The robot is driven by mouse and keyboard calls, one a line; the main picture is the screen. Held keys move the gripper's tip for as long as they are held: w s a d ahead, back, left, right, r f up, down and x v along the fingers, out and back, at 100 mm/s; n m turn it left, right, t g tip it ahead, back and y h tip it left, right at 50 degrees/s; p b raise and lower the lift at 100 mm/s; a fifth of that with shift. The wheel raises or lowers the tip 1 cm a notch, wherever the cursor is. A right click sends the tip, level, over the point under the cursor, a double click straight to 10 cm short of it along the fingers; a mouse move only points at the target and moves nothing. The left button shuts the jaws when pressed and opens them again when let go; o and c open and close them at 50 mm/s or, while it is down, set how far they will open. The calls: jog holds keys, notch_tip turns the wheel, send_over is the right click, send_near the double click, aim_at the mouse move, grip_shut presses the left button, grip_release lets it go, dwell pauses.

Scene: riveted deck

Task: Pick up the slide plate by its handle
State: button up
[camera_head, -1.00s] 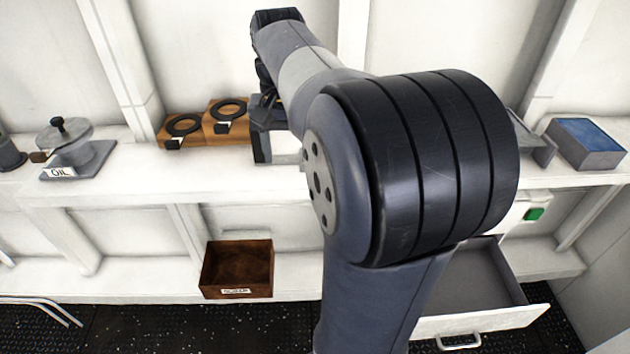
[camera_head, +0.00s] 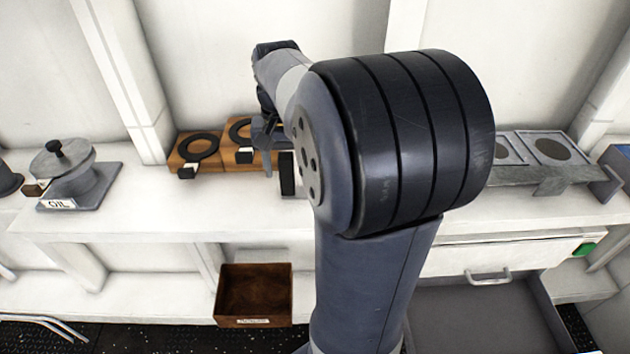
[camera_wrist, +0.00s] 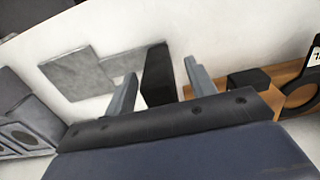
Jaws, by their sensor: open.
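My gripper (camera_head: 268,145) points down over the white bench, beside the wooden blocks; my arm hides part of this area. In the wrist view my gripper (camera_wrist: 160,88) is open, with its two grey fingers apart. An upright black block (camera_wrist: 158,72) shows between the fingers; I cannot tell whether it is the slide plate's handle. No contact with it is visible. It seems to be the dark upright piece (camera_head: 288,174) in the head view. I cannot identify the slide plate for certain.
Black rings (camera_head: 198,148) with small tabs sit on wooden blocks (camera_head: 176,160) left of my gripper. A grey frame (camera_head: 555,175) with round windows stands right. An oil pot (camera_head: 62,165) is far left. A brown bin (camera_head: 254,292) and open drawer (camera_head: 480,310) are below.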

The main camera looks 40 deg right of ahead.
jog(key=shift+c, duration=0.4)
grip_shut()
